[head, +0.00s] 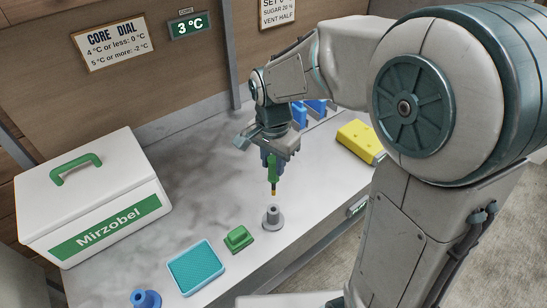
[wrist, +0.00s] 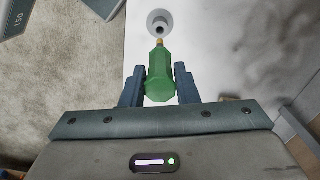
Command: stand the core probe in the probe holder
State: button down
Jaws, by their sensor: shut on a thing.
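The core probe (head: 272,175) has a green handle and a thin brass-coloured tip, and it hangs upright, tip down, in the head view. My gripper (head: 270,158) is shut on its green handle; the wrist view shows the handle (wrist: 159,80) between the two blue fingers (wrist: 159,88). The probe holder (head: 272,219) is a grey stub with a wide round base and a hole in its top. The probe tip is above the holder and apart from it in the head view. In the wrist view the holder (wrist: 160,17) lies just beyond the tip.
A white box (head: 95,195) labelled Mirzobel stands at the left. A teal tray (head: 195,267), a green block (head: 239,239) and a blue stub (head: 146,299) lie near the front. A yellow block (head: 358,138) lies right of my gripper. A wall display (head: 189,25) reads 3 °C.

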aim_at(273, 178)
jog(key=shift+f+b, duration=2.45)
jog(key=shift+f, duration=0.45)
jog(key=shift+f+b, duration=3.35)
jog(key=shift+f, duration=0.7)
jog(key=c, duration=1)
grip_release()
jog(key=shift+c, duration=0.2)
notch_tip(273, 178, up, 14)
jog(key=shift+f, duration=0.1)
